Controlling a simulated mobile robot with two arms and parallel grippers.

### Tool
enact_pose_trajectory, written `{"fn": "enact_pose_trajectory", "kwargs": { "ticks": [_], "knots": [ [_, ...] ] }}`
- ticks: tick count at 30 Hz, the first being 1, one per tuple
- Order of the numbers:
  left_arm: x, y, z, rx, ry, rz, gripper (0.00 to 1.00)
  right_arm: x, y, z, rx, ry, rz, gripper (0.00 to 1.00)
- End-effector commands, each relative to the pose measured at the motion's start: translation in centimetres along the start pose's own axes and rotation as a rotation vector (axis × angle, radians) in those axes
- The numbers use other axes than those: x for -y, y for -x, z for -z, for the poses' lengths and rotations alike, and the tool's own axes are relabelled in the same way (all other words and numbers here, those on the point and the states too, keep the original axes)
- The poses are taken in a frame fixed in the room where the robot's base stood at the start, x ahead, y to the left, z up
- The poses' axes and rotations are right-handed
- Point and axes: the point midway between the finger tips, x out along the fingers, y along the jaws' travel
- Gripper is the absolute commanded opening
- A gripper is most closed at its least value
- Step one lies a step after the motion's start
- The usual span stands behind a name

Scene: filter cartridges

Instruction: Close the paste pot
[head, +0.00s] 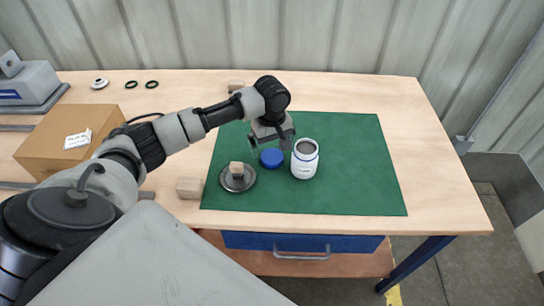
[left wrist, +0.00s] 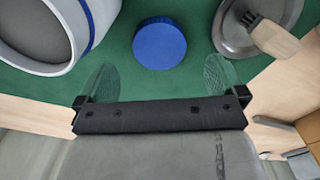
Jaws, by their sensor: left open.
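The paste pot (head: 305,161) is a white jar with a blue band, standing upright and uncovered on the green mat (head: 350,190), its grey inside showing. It is also at the upper left of the left wrist view (left wrist: 62,35). A blue round lid (head: 271,158) lies flat on the mat just left of the pot, apart from it. In the left wrist view the lid (left wrist: 159,44) lies beyond the fingertips, roughly centred between them. My left gripper (head: 271,143) is open and empty, above the mat behind the lid. My right gripper is in neither view.
A round grey dish with a wooden-handled brush (head: 237,176) sits left of the lid. Wooden blocks (head: 190,188), a cardboard box (head: 70,135) and black rings (head: 151,85) lie further left. The mat's right half is clear. A blue drawer (head: 300,243) is below the table.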

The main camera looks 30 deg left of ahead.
Motion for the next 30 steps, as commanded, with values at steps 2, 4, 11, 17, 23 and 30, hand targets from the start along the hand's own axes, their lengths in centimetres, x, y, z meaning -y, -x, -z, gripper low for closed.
{"fn": "enact_pose_trajectory", "kwargs": {
  "ticks": [2,4,11,17,23,30],
  "knots": [
    [0.0,-1.3,-0.3,0.002,0.000,0.005,0.99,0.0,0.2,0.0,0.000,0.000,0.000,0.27],
    [0.0,-2.4,-0.4,0.001,0.000,0.005,0.99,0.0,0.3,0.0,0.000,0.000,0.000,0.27],
    [-0.1,-4.5,-0.4,-0.001,-0.001,0.002,0.99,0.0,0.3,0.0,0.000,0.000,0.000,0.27],
    [0.0,-4.6,-0.4,-0.001,-0.001,0.002,0.99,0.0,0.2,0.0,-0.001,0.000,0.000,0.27],
    [0.0,-4.6,-0.4,-0.001,-0.001,0.002,0.88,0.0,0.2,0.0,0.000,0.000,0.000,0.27],
    [0.0,-4.5,-0.4,-0.001,-0.001,0.002,0.52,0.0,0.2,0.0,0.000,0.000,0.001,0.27]
  ]
}}
